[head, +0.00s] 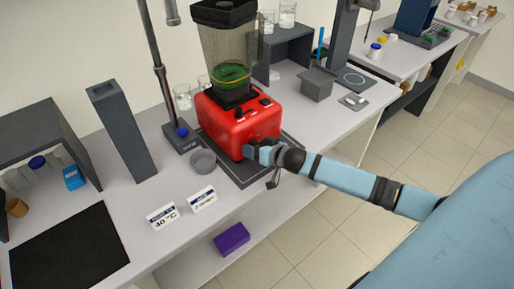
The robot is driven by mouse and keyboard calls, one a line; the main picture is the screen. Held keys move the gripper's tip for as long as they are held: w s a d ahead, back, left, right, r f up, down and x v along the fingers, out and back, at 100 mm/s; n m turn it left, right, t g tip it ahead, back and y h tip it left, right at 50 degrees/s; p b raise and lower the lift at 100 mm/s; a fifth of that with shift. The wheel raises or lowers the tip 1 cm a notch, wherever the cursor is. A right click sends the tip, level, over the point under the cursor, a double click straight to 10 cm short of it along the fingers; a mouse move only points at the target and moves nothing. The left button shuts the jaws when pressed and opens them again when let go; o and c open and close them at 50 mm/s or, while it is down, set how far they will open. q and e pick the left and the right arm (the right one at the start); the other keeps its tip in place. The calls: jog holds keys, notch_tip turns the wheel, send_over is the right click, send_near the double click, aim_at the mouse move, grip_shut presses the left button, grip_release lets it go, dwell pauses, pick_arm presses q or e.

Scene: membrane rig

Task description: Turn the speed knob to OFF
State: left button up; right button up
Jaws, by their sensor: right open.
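The red blender (217,121) stands on a dark mat (237,180) on the bench, with a tall clear jug (222,50) holding something green. A small dark knob (239,113) and another dark control (265,102) show on its front face; their markings are too small to read. My right gripper (251,151) is open at the lower front of the blender, below these controls. It hides part of the base there, and I cannot tell whether it touches it. My left gripper is out of view.
A grey bowl (203,161) and two label cards, one reading 40 °C (162,216), sit to the left in front. A stand with a metal post (160,75) rises left of the blender. A grey box (316,83) stands to the right. The bench front edge is close.

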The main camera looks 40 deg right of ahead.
jog(key=c, duration=0.9)
